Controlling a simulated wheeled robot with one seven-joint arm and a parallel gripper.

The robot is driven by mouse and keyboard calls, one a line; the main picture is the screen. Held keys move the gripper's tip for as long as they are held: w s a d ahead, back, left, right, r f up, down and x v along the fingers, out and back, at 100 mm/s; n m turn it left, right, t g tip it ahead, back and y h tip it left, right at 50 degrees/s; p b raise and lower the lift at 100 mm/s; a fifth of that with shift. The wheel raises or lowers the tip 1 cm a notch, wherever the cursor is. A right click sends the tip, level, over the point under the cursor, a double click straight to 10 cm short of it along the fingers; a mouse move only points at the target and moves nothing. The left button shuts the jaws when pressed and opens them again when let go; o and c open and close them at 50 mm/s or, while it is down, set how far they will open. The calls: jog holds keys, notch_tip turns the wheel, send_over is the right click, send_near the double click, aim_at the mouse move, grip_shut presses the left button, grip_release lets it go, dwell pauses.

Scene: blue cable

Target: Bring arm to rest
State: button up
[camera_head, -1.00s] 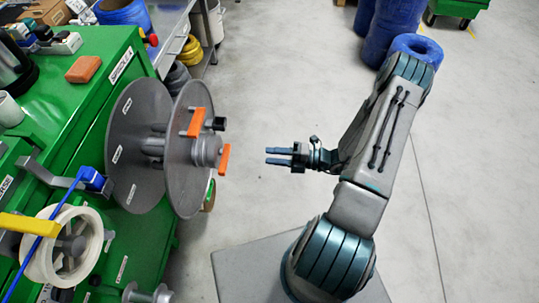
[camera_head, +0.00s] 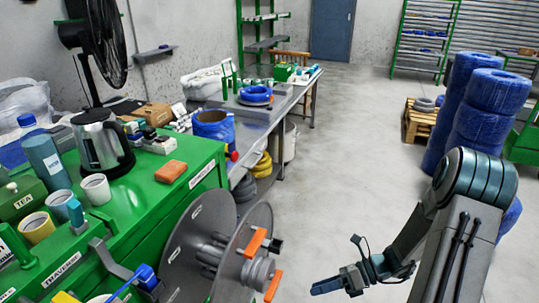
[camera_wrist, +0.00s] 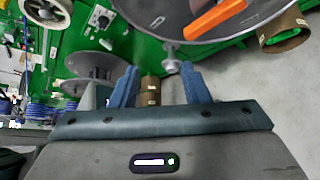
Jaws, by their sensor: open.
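My gripper (camera_head: 327,286) is at the lower middle of the head view, to the right of the grey reel (camera_head: 221,262) and apart from it. My arm (camera_head: 462,235) is bent at the right side of the head view, over the floor. In the wrist view my gripper (camera_wrist: 160,87) shows two blue fingers spread apart with nothing held between them. Beyond the fingers the wrist view shows the grey reel disc (camera_wrist: 195,18) with an orange lever (camera_wrist: 214,20). The lower part of my arm is out of the head view.
A green cabinet (camera_head: 150,205) stands at the left with a kettle (camera_head: 101,140), cups and an orange block (camera_head: 171,171) on top. A workbench (camera_head: 262,118) runs behind it. Tall blue coils (camera_head: 490,110) stand at the back right. The floor (camera_head: 340,170) between is clear.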

jog(key=s+r+n+t+h+p, duration=0.1)
jog(key=s+r+n+h, duration=0.2)
jog(key=r+n, duration=0.5)
jog(key=s+r+n+t+h+p, duration=0.1)
jog(key=s+r+n+h, duration=0.3)
jog(key=n, duration=0.6)
jog(key=s+d+r+n+t+h+p, duration=0.1)
jog(key=s+r+n+t+h, duration=0.1)
jog(key=r+n+h, duration=0.4)
notch_tip(320, 180, up, 6)
jog(key=s+n, duration=0.1)
jog(key=n, duration=0.1)
jog(key=shift+s+f+n+h, duration=0.2)
jog(key=shift+n+h, duration=0.1)
jog(key=shift+n, duration=0.1)
